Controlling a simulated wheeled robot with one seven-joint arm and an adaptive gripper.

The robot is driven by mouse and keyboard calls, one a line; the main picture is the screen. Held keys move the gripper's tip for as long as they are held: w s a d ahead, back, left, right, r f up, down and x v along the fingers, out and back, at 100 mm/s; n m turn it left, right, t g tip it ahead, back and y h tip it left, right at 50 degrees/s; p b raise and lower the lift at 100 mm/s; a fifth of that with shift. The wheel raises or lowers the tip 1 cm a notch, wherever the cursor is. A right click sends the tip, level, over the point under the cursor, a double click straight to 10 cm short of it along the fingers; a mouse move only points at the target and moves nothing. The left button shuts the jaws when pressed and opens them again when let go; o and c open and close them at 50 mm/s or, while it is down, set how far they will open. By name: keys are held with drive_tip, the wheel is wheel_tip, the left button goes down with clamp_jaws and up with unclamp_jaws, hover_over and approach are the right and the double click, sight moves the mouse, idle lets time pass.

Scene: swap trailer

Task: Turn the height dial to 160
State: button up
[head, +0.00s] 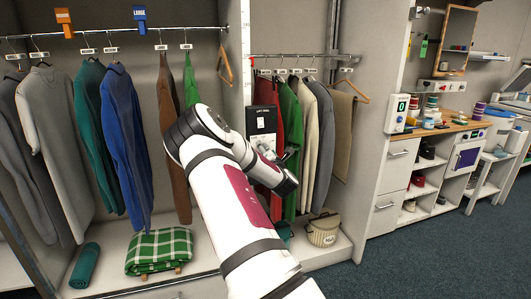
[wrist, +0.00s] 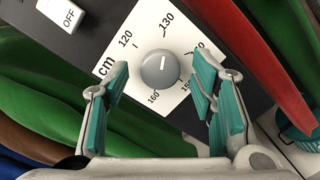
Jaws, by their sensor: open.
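The height dial (wrist: 160,70) is a round grey knob with a white line, on a white scale plate (wrist: 139,66) marked in cm. The line points up in the wrist view, toward the 130 mark. The labels 120, 130 and 160 are readable; those on the right are partly hidden by a finger. My gripper (wrist: 163,90) is open, with one teal-padded finger on each side of the dial, apparently clear of it. In the head view my gripper (head: 289,157) is in front of the hanging clothes, by the dark control panel (head: 262,120); the dial is hidden there.
A white OFF switch (wrist: 62,14) sits on the panel, up and left of the dial. Red (wrist: 262,60) and green (wrist: 40,100) garments hang close around the panel. A lidded basket (head: 323,230) and a folded green plaid blanket (head: 159,250) lie below.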

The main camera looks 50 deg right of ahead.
drive_tip(key=c, duration=1.1)
drive_tip(key=shift+c, duration=0.2)
